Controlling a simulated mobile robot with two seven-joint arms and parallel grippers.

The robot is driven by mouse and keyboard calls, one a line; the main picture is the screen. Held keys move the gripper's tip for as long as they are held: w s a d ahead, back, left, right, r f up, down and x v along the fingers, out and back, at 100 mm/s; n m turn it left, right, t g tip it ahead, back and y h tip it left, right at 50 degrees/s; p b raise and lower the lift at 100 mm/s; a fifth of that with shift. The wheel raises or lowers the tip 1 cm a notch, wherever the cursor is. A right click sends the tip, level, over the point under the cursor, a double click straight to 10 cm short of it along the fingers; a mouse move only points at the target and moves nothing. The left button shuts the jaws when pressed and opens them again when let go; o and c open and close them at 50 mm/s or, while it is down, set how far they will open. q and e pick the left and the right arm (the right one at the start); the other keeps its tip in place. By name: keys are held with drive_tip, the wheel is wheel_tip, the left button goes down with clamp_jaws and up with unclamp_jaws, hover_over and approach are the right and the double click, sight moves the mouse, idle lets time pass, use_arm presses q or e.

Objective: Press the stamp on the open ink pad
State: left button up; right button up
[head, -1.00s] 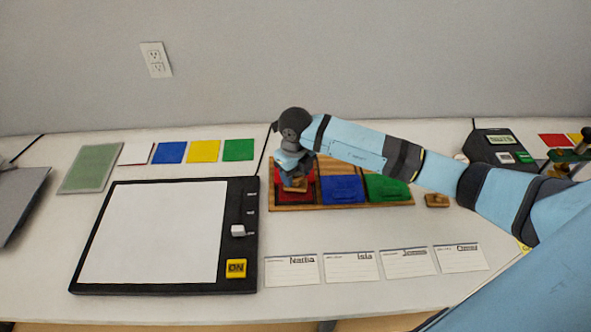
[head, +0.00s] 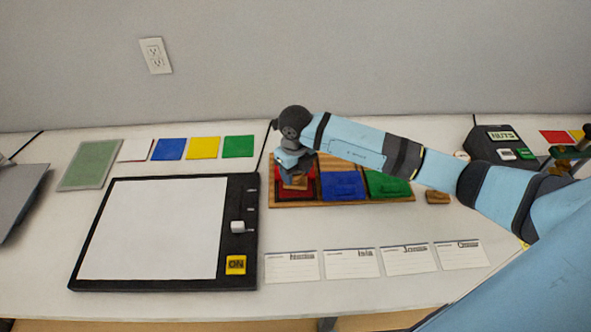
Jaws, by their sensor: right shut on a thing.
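A wooden tray (head: 350,203) holds a red ink pad (head: 310,192), a blue pad (head: 342,187) and a green pad (head: 386,185) in a row. The red pad looks open. My right gripper (head: 294,174) points down over the red pad, shut on a small wooden stamp (head: 294,183). The stamp is at or just above the red pad; I cannot tell whether they touch. The arm and gripper hide the back of the red pad. My left gripper is not in view.
A black-framed light panel (head: 160,235) with a yellow ON button (head: 236,264) lies left of the tray. Several name cards (head: 351,263) lie in front. A wooden block (head: 437,197) sits right of the tray. A black device (head: 498,148) stands at the back right.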

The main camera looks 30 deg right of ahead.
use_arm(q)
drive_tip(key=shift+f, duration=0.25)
use_arm(e)
drive_tip(key=shift+f, duration=0.35)
idle(0.3)
drive_tip(key=shift+s, duration=0.1)
drive_tip(key=shift+r+p, duration=1.45)
drive_tip(key=shift+r, duration=1.1)
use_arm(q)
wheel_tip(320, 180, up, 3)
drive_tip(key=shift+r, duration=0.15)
use_arm(e)
drive_tip(key=shift+f+b, duration=0.85)
drive_tip(key=shift+f+n+b, duration=0.6)
drive_tip(key=shift+f, duration=0.1)
drive_tip(key=shift+f+b, duration=0.4)
drive_tip(key=shift+f, duration=0.05)
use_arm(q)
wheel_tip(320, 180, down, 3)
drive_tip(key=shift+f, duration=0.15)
